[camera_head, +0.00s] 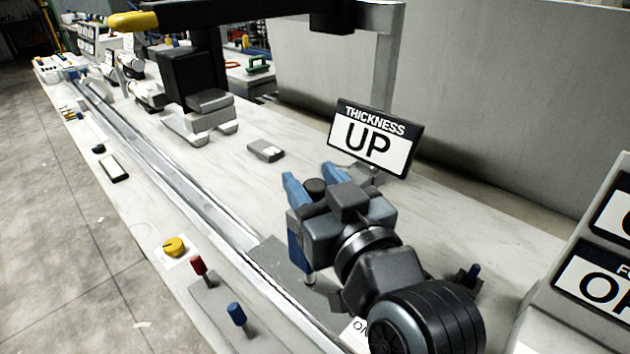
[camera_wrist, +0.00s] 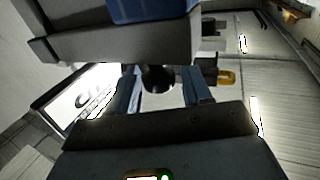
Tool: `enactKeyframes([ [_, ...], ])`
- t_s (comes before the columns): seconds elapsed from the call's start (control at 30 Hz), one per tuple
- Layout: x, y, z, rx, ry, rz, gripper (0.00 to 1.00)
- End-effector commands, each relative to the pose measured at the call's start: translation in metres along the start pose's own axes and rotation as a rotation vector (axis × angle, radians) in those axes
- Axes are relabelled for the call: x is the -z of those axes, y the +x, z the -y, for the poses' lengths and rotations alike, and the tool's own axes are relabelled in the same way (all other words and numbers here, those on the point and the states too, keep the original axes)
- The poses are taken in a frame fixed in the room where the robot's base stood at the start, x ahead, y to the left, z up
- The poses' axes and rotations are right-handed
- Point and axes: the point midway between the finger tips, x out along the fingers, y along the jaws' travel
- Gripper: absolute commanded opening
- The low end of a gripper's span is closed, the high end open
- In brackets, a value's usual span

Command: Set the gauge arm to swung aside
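My gripper (camera_head: 312,182) is over the bench in front of the sign (camera_head: 372,140) that reads "THICKNESS UP". In the wrist view its two blue fingers (camera_wrist: 160,78) stand apart, one on each side of a round black knob (camera_wrist: 157,79). Light gaps show between knob and fingers, so the gripper looks open and not clamped. The knob also shows between the fingers in the head view (camera_head: 315,187). It seems to belong to the gauge arm, a grey body with a blue block (camera_wrist: 150,9) close above in the wrist view. My gripper hides most of the gauge arm.
A rail (camera_head: 170,165) runs along the bench. A yellow knob (camera_head: 174,247), a red knob (camera_head: 198,265) and a blue knob (camera_head: 237,314) stand near the front edge. A small grey box (camera_head: 265,150) lies behind. A dark overhead beam (camera_head: 240,14) spans the back.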

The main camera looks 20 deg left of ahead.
Motion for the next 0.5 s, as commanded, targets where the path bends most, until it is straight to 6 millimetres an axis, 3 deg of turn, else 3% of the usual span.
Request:
enactKeyframes([
  [0.5,0.0,-0.0003,-0.0001,0.0,0.0,0.0,0.0],
])
